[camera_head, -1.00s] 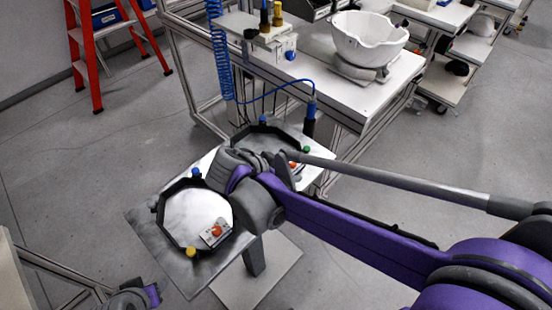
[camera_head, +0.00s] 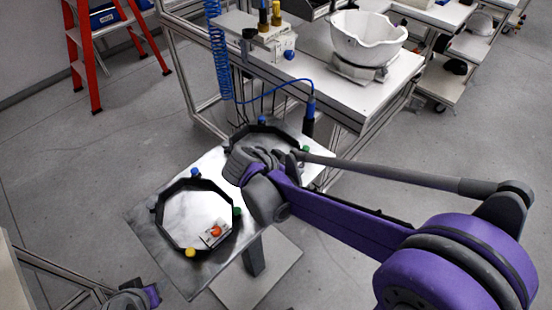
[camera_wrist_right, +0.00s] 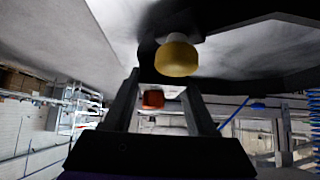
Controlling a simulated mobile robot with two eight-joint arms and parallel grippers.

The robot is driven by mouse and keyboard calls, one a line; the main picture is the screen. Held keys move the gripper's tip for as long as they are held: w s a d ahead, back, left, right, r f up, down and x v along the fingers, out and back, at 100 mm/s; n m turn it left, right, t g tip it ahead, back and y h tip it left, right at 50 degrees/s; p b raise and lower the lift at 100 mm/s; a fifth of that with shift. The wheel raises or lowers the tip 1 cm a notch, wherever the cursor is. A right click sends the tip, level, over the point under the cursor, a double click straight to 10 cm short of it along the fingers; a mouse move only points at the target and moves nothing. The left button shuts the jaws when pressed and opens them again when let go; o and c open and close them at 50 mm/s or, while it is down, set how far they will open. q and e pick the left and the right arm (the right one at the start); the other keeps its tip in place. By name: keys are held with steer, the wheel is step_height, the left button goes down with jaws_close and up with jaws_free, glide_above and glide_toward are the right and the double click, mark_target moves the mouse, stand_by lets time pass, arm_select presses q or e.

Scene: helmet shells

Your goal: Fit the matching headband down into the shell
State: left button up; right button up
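The white helmet shell (camera_head: 368,38) stands open side up on a holder on the bench at the back. Two black octagonal headbands with coloured knobs lie on a small metal table. The near headband (camera_head: 163,230) shows blue, green and yellow knobs and an orange-red button on a pale block. The far headband (camera_head: 285,132) shows blue and green knobs; my right arm hides its near side. My right gripper (camera_wrist_right: 162,85) is open, its fingers apart, with a yellow knob (camera_wrist_right: 177,57) just past the tips. My left gripper (camera_head: 135,298) shows only partly at the bottom left.
The small table (camera_head: 155,250) stands before the workbench (camera_head: 345,98). A blue coiled hose (camera_head: 216,60) and a bottle-like dark holder (camera_head: 309,118) are at the bench's near side. A red ladder (camera_head: 88,55) stands at the back left. Floor is clear on the left.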

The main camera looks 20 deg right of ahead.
jaws_close()
steer(key=shift+r, duration=0.1)
step_height(320, 180, up, 10)
steer(key=shift+f+p, duration=0.25)
steer(key=shift+p, duration=0.35)
steer(key=shift+a+r, duration=0.1)
steer(key=shift+r, duration=0.05)
